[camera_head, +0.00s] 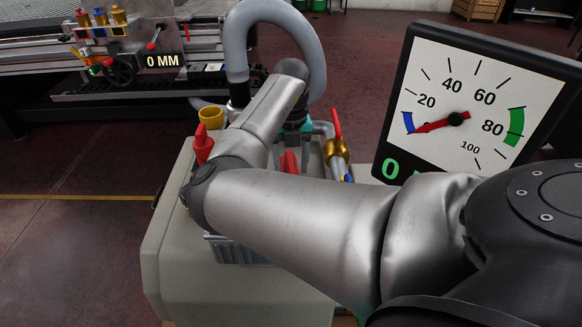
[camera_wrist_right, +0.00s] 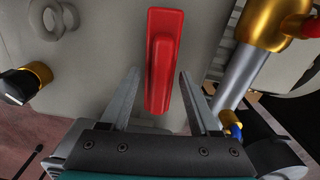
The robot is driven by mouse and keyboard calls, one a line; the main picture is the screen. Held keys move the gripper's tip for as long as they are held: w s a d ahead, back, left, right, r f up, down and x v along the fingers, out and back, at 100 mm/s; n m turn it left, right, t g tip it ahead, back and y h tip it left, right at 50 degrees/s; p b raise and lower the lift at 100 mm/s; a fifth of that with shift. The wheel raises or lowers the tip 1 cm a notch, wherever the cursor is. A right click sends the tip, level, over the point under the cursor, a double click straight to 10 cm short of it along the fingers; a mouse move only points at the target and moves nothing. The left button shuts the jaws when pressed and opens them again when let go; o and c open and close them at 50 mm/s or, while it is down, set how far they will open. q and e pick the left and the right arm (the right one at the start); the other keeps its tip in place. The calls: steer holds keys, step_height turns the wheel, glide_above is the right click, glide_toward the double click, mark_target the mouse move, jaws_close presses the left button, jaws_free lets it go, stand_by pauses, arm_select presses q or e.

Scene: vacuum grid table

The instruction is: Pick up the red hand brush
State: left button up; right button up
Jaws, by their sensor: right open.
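The red hand brush (camera_wrist_right: 163,60) shows in the right wrist view as a long red body with a raised handle, against a light grey surface. In the head view a red piece (camera_head: 290,162), likely the same brush, shows just past my arm; its lower part is hidden. My right gripper (camera_wrist_right: 160,75) is open, with one finger on each side of the brush's handle and visible gaps to both. In the head view my right arm hides most of this gripper. My left gripper is not in view.
A brass valve with a red lever (camera_head: 337,150) stands close right of the gripper. A yellow cup (camera_head: 211,117) and red knob (camera_head: 202,145) are at left. A grey hose (camera_head: 235,45) arches behind. A large gauge (camera_head: 455,115) stands at right on the grey cabinet (camera_head: 165,220).

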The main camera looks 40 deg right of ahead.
steer(key=shift+f, duration=0.25)
jaws_close()
stand_by(0.4)
